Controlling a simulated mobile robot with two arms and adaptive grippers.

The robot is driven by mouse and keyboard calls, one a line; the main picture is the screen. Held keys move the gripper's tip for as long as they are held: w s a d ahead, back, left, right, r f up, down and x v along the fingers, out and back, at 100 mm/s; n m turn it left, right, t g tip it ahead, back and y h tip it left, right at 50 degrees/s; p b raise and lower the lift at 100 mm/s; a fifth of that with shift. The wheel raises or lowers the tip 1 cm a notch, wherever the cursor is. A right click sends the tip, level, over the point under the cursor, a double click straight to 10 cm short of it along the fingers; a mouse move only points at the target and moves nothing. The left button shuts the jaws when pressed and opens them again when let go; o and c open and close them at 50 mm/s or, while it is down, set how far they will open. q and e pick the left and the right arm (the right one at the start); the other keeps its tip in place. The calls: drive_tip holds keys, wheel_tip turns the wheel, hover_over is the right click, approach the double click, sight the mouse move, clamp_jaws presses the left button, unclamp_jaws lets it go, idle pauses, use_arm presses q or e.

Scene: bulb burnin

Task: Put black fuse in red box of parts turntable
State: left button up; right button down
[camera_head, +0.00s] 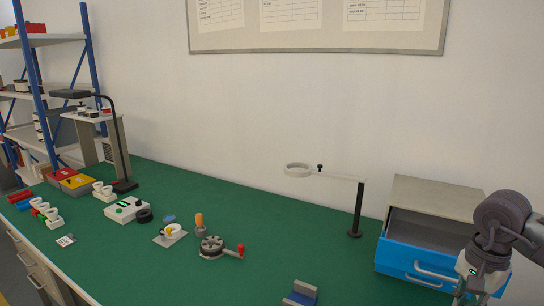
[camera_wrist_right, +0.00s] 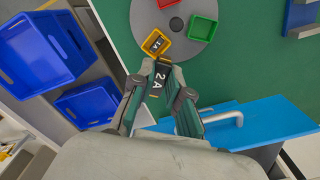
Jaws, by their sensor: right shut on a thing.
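In the right wrist view my right gripper (camera_wrist_right: 159,92) is shut on a black fuse (camera_wrist_right: 155,80) marked "2A". The fuse's far end lies close to the turntable's edge in the picture; its height above it is unclear. The grey parts turntable (camera_wrist_right: 178,26) carries a red box (camera_wrist_right: 166,3), cut off by the top edge, a green box (camera_wrist_right: 202,29) and a yellow box (camera_wrist_right: 156,43). A small marked part sits in the yellow box. In the head view my right gripper (camera_head: 468,290) is low at the right; the turntable and fuse do not show there. My left gripper is out of view.
A cabinet with an open blue drawer (camera_head: 420,266) stands beside my right arm; its front (camera_wrist_right: 262,122) is near the gripper. Blue bins (camera_wrist_right: 38,55) lie left in the wrist view. A ring lamp (camera_head: 357,212) and a blue-grey holder (camera_head: 301,294) stand on the green bench.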

drive_tip(key=s+a+f+n, duration=0.3)
drive_tip(key=a+n, duration=0.3)
drive_tip(key=a, duration=0.3)
drive_tip(key=s+a+f+n, duration=0.4)
drive_tip(key=s+a+n, duration=0.2)
drive_tip(key=a, duration=0.3)
drive_tip(key=shift+s+n, duration=0.2)
drive_tip(key=shift+n, duration=0.3)
